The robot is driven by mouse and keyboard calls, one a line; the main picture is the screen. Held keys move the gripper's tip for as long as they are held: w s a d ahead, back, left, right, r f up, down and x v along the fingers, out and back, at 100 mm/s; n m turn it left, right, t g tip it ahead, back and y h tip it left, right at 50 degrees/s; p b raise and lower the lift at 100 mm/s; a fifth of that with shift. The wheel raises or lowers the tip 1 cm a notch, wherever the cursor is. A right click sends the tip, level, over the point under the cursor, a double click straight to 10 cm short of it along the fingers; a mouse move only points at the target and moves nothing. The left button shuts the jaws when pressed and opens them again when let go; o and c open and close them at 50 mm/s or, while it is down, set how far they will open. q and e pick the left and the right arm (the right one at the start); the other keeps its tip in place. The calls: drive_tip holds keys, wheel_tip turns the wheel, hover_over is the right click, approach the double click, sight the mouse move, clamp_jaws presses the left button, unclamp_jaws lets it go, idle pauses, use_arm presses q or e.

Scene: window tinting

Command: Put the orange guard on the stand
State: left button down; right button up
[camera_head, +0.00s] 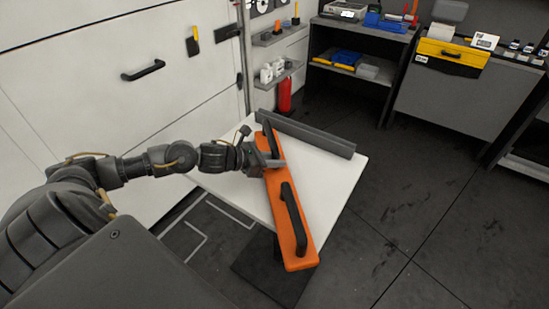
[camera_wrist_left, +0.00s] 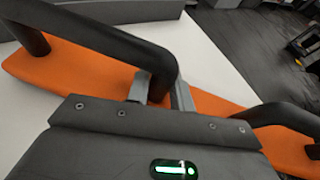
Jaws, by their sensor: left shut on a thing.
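The orange guard (camera_head: 284,222) is a long flat board with two black bar handles. It lies at a slant over the white table top (camera_head: 335,178), and its near end reaches past the table's near edge. My left gripper (camera_head: 272,162) is shut on the guard's far handle. In the left wrist view the gripper (camera_wrist_left: 160,92) closes around the black handle of the orange guard (camera_wrist_left: 80,68). A long grey bar-like piece (camera_head: 310,135), perhaps the stand, lies along the table's far edge, close to the guard's far end. My right gripper is not in view.
A white wall with a black handle (camera_head: 143,70) is at the left. A red extinguisher (camera_head: 284,95) stands behind the table. Dark shelving (camera_head: 358,60) and a cabinet with a yellow toolbox (camera_head: 452,56) are at the back. The floor on the right is clear.

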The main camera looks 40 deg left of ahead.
use_arm(q)
drive_tip(key=c, duration=1.3)
unclamp_jaws()
drive_tip(key=shift+o, duration=0.3)
drive_tip(key=shift+s+a, duration=0.2)
drive_tip(key=shift+s, duration=0.05)
drive_tip(key=b+v, duration=0.1)
drive_tip(key=v, duration=0.8)
drive_tip(key=shift+r, duration=0.1)
drive_tip(key=shift+v, duration=1.15)
